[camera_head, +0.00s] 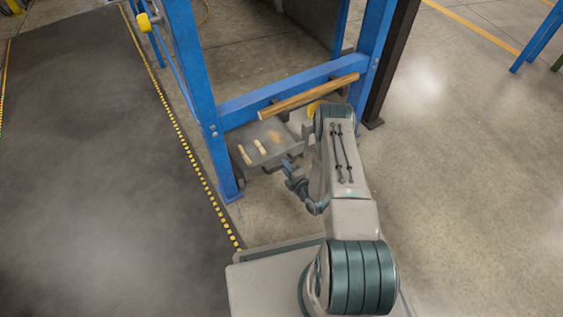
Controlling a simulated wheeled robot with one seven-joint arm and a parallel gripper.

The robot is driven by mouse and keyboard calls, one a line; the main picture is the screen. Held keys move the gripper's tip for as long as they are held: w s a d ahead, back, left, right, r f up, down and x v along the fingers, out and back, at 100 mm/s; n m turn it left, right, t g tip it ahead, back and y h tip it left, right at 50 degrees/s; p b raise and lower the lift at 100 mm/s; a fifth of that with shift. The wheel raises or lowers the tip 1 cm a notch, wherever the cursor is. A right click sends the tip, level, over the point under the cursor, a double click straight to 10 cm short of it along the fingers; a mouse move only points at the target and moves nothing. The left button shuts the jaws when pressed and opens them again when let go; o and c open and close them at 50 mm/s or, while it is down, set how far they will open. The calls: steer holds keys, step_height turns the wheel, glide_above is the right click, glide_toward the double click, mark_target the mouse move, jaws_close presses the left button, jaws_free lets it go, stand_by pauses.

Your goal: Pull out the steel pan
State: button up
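The steel pan (246,133) is a shallow grey tray low down inside the blue frame. Two short pale wood pieces (249,154) and some tan dust lie in it. Its right front part is close to my arm and partly hidden by it. My gripper (289,172) is in front of the pan, at its near right edge. I cannot tell whether it touches the pan or whether its fingers are open or shut.
A blue frame (200,90) surrounds the pan, with a crossbar and a wooden rail (308,96) above it. A dark post (388,70) stands at right. A dark mat (90,160) with a yellow-black edge lies left.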

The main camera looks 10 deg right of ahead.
steer(key=shift+x, duration=1)
steer(key=shift+s, duration=0.15)
jaws_close()
